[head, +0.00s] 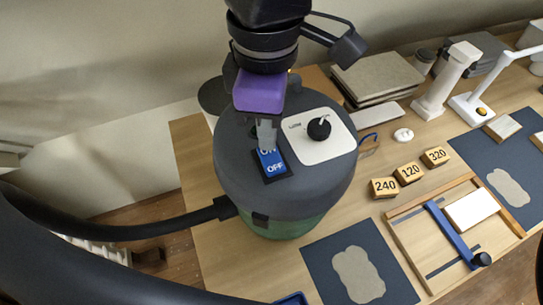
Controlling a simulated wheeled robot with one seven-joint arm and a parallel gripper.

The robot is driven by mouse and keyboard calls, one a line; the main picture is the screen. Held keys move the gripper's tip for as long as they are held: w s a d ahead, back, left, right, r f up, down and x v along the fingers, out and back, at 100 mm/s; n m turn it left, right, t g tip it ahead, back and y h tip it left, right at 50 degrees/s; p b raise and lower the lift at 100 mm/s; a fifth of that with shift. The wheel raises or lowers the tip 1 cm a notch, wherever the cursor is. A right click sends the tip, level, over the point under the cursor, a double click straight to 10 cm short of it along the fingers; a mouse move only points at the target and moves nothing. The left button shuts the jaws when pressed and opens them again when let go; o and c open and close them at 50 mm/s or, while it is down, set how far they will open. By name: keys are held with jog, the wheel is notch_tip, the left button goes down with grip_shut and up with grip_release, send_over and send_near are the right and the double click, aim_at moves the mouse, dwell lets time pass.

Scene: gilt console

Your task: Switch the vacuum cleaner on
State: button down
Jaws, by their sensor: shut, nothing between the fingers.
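The vacuum cleaner (234,172) stands on the wooden table, with a dark grey domed top and a green lower body. Its blue rocker switch (274,167) is marked ON at the far end and OFF at the near end. My gripper (267,145) points down over the switch with its fingers shut and empty. The fingertips are at the ON end and partly cover that word. I cannot tell for sure whether they touch it or which way the rocker is tilted. A white panel with a black knob (319,129) sits right of the switch.
A black hose (150,231) runs left from the vacuum. Right of it are wooden blocks marked 240 (384,187), 120 and 320, dark mats (318,256) and a wooden frame (412,246) with a blue bar. Stacked sheets (376,76) and a white lamp (478,106) stand behind.

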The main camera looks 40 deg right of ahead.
jog(key=shift+f+b, duration=0.55)
jog(key=shift+f, duration=0.35)
dwell(0.3)
jog(key=shift+r, duration=0.1)
notch_tip(320, 180, up, 7)
jog(key=p, duration=0.7)
dwell(0.7)
